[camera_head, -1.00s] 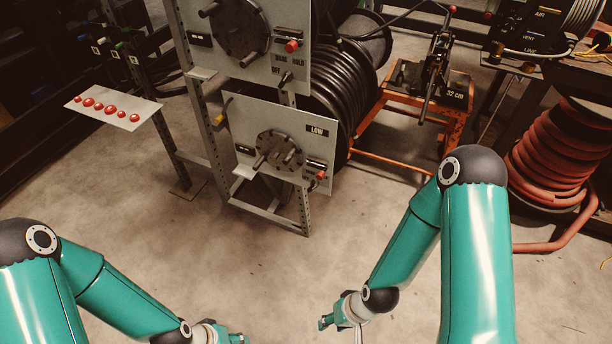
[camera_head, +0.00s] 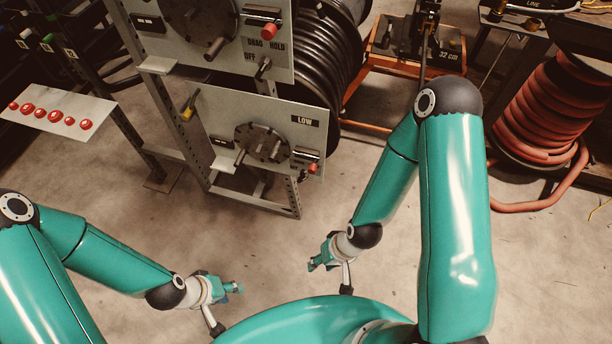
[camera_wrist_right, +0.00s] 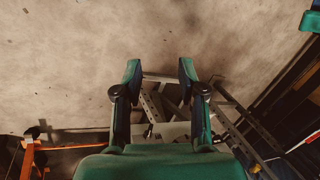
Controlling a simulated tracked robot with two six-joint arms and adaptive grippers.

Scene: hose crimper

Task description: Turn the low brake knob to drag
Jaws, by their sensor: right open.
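The panel marked LOW (camera_head: 222,112) stands ahead, with a dark round hub plate (camera_head: 262,144) and a red knob (camera_head: 313,168) near its right edge. I cannot make out a brake knob with drag markings on it. The panel above (camera_head: 285,72) has DRAG, HOLD and OFF lettering and a small dark lever-like knob (camera_head: 263,68) near it. My right gripper (camera_head: 316,263) is below and in front of the LOW panel, apart from it; in the right wrist view its fingers (camera_wrist_right: 160,74) are spread and empty. My left gripper (camera_head: 236,287) is low, left of it, its finger gap unclear.
A plate with several red buttons (camera_head: 50,117) is at the left. A yellow-tipped lever (camera_head: 188,109) sticks out left of the LOW panel. Black hose on a reel (camera_head: 325,60) is behind. A red hose coil (camera_head: 545,115) stands right. The floor before the panel is clear.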

